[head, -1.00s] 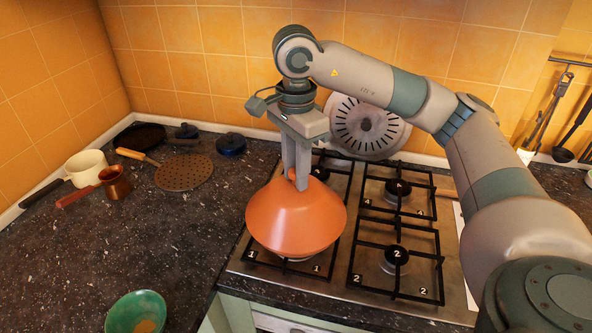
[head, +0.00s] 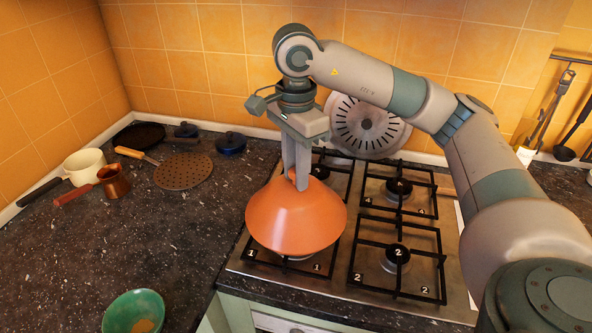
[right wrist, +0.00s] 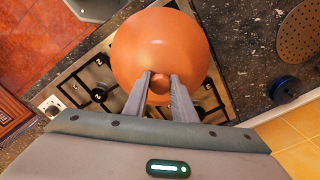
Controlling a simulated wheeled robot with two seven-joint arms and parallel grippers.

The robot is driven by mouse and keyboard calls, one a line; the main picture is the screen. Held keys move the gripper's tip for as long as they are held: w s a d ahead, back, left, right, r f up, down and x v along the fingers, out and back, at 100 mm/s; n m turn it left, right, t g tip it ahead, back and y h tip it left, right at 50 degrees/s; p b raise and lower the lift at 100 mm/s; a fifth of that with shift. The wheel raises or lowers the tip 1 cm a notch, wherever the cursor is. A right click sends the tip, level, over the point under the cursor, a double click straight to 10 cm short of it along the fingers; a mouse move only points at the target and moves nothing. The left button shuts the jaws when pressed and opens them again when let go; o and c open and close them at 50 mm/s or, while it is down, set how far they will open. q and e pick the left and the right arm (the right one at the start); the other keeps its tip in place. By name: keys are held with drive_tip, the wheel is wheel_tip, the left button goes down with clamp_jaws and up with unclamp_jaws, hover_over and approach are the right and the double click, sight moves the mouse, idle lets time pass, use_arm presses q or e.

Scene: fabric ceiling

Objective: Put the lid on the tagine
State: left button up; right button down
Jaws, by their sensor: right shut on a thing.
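The orange conical tagine lid (head: 296,222) is upright over the left burners of the hob, with its knob at the top. It also shows from above in the right wrist view (right wrist: 160,45). My right gripper (head: 297,184) points down and is shut on the lid's knob. In the right wrist view its fingers (right wrist: 158,82) lie on either side of the knob. The tagine's base cannot be seen; anything under the lid is hidden, and I cannot tell whether the lid rests on something. My left gripper is not in view.
The gas hob (head: 330,280) has black grates. A green bowl (head: 134,310) is at the front left. A perforated disc (head: 184,171), a copper pot (head: 115,182), a cream pot (head: 86,166) and a dark blue lidded pot (head: 230,143) are at the back left. The counter between is clear.

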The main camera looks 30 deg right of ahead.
drive_tip(key=c, duration=0.8)
unclamp_jaws()
drive_tip(key=shift+r, duration=0.1)
drive_tip(key=shift+r+p, duration=0.75)
drive_tip(key=shift+r, duration=0.65)
drive_tip(key=shift+r+p, duration=1.4)
drive_tip(key=shift+r, duration=0.65)
